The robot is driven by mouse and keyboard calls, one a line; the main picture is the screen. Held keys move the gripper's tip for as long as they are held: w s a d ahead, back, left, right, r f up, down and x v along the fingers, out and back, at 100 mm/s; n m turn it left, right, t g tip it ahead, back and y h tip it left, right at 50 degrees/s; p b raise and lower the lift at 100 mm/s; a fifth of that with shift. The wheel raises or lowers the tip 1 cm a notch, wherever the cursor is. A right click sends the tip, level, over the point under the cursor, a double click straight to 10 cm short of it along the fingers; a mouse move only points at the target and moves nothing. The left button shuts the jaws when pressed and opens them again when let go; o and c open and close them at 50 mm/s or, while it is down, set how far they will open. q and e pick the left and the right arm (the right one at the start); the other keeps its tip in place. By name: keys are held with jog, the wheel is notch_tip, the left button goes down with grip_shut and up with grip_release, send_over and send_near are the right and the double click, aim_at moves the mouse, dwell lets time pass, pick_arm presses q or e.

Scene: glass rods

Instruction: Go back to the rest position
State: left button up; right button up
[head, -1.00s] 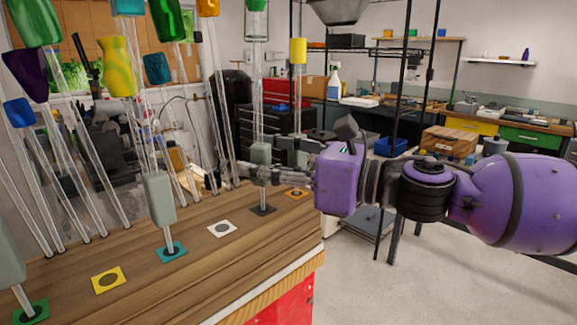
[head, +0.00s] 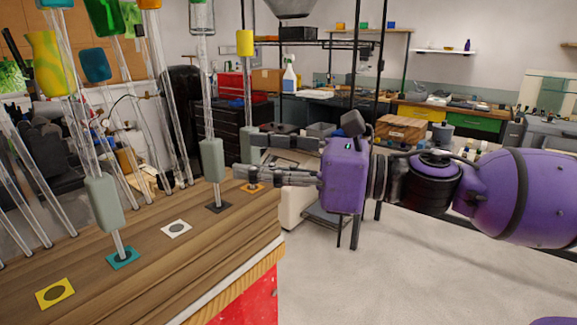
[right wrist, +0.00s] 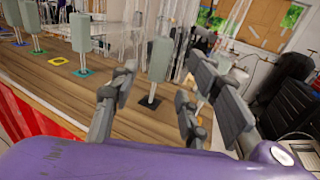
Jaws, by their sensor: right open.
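My right gripper (head: 247,157) is open and empty, right of the glass rod with a grey-green grip (head: 213,160) that stands upright on the black mark (head: 219,206). The orange-mark rod, with a yellow top (head: 245,43), stands behind the fingers, its grip (head: 249,143) partly hidden by them. Another gripped rod (head: 104,203) stands on the teal mark (head: 123,257). In the right wrist view the fingers (right wrist: 160,80) are spread, with the black-mark rod's grip (right wrist: 160,59) beyond them. My left gripper is out of view.
The wooden bench top (head: 150,262) has a bare white mark (head: 176,228) and a bare yellow mark (head: 55,293). Several tall glass rods with coloured tops crowd its left side. Open floor (head: 400,270) lies right of the bench; a black shelf frame stands behind my arm.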

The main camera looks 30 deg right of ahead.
jog(key=shift+v, duration=2.25)
